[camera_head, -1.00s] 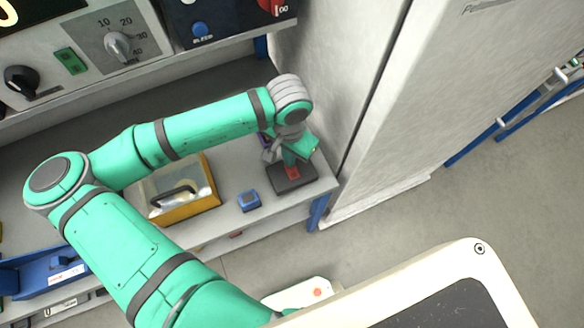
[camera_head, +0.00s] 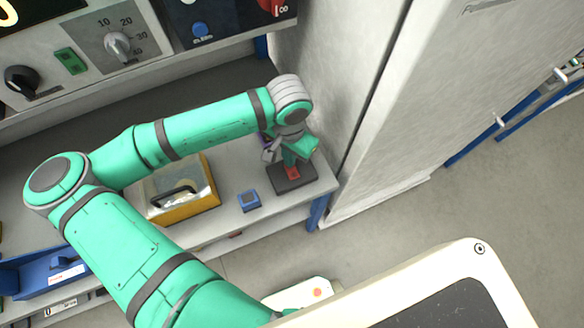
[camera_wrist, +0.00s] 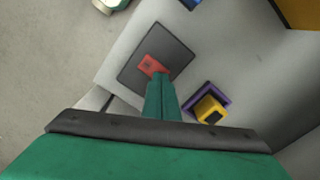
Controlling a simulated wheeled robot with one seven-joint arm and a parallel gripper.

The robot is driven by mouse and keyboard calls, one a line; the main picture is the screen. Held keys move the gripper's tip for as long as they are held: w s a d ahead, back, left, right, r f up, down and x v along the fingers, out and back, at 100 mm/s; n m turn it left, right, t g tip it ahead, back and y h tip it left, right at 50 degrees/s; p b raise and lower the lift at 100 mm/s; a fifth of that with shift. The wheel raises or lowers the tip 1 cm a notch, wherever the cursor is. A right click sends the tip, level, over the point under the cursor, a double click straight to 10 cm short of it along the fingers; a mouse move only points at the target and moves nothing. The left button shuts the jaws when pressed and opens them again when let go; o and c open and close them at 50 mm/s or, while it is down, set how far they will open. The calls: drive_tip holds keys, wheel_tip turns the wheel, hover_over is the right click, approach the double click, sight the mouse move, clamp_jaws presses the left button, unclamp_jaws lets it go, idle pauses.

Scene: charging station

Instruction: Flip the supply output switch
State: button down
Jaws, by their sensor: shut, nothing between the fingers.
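A dark square base with a red switch piece lies on the light bench. The base (camera_head: 300,184) and the red piece (camera_head: 291,174) show in the head view. In the wrist view the red piece (camera_wrist: 151,65) sits on the middle of the base (camera_wrist: 168,42). My gripper (camera_wrist: 161,80) is shut, empty and pointing down at the red piece. Its fingertips overlap the near edge of the red piece in that view; I cannot tell whether they touch. My gripper (camera_head: 290,164) also shows above the base in the head view. A green rocker switch (camera_head: 70,61) is on the upper-left panel.
A yellow box with a clear lid (camera_head: 186,199) and a small blue block (camera_head: 249,200) stand left of the base. A purple-and-yellow piece (camera_wrist: 209,108) is beside my fingers. A tall grey cabinet (camera_head: 375,90) stands right. A dial (camera_head: 118,44) is on the panel.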

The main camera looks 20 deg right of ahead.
drive_tip(key=shift+f, duration=0.7)
idle(0.5)
drive_tip(key=shift+r, duration=0.1)
wheel_tip(320, 180, up, 7)
idle(0.8)
drive_tip(key=shift+s, duration=0.1)
idle(0.5)
